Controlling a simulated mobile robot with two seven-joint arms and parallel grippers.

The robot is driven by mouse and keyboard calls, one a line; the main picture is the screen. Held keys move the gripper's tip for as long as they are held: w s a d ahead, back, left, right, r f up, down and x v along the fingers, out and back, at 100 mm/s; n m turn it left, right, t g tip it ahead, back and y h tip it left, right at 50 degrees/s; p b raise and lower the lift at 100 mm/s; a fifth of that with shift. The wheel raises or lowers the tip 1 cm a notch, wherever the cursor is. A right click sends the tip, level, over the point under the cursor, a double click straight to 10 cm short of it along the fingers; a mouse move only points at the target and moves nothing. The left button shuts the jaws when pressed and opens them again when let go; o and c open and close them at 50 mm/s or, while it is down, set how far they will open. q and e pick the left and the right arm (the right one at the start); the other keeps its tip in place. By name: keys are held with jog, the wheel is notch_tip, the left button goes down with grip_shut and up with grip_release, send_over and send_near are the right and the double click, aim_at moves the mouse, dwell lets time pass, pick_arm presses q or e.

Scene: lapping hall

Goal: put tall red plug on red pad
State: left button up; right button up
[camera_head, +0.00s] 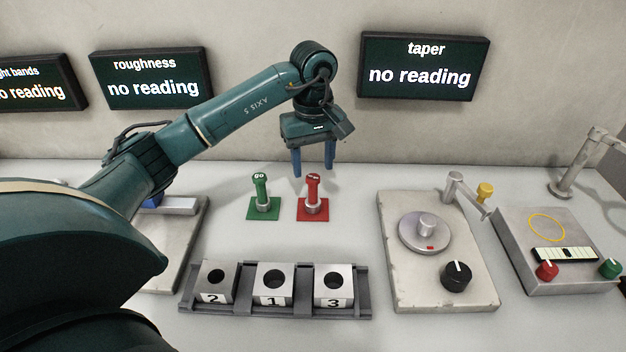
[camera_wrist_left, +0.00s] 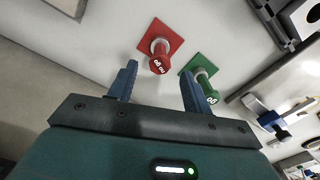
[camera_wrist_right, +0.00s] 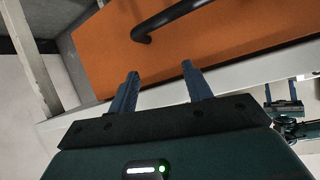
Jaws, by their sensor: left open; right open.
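The tall red plug (camera_head: 312,190) stands upright on the red pad (camera_head: 321,216), with its grey lower end on the pad. In the left wrist view the plug's red top (camera_wrist_left: 159,65) carries white lettering, and the pad (camera_wrist_left: 154,32) shows around its base. My left gripper (camera_head: 313,172) is open and empty, pointing down just behind and above the plug. Its blue fingers (camera_wrist_left: 158,70) frame the plug's top in the left wrist view, apart from it. My right gripper (camera_wrist_right: 160,68) is open and empty, away from the bench objects shown in the head view.
A green plug (camera_head: 260,188) stands on a green pad (camera_head: 264,215) just left. In front is a dark rack (camera_head: 350,311) with three numbered blocks. A lapping plate unit (camera_head: 395,290) stands to the right. An orange panel with a black handle (camera_wrist_right: 190,55) faces my right gripper.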

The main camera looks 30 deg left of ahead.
pick_arm(q)
notch_tip(320, 180, up, 5)
jog(key=shift+r, duration=0.1)
dwell(0.7)
